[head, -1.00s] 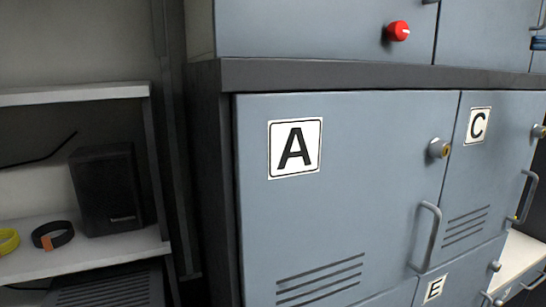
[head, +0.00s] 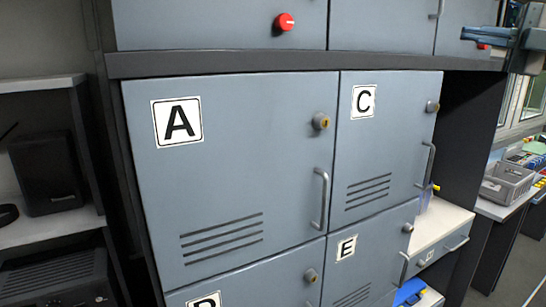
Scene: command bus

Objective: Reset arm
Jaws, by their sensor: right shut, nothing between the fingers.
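My right gripper (head: 488,32) shows at the upper right edge in the head view, blue-grey with dark parts. It is shut and empty, in front of the upper cabinet row at the right. My left gripper is out of view. A grey-blue locker bank fills the middle, with door A (head: 225,190), door C (head: 375,140) and door E (head: 365,255) all closed. Each has a round lock.
A red knob (head: 285,22) sits on the upper cabinet. A dark shelf unit with a black speaker (head: 46,172) stands at the left. At the right are a white-topped counter (head: 437,222), a grey basket (head: 508,182) and open floor (head: 512,262).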

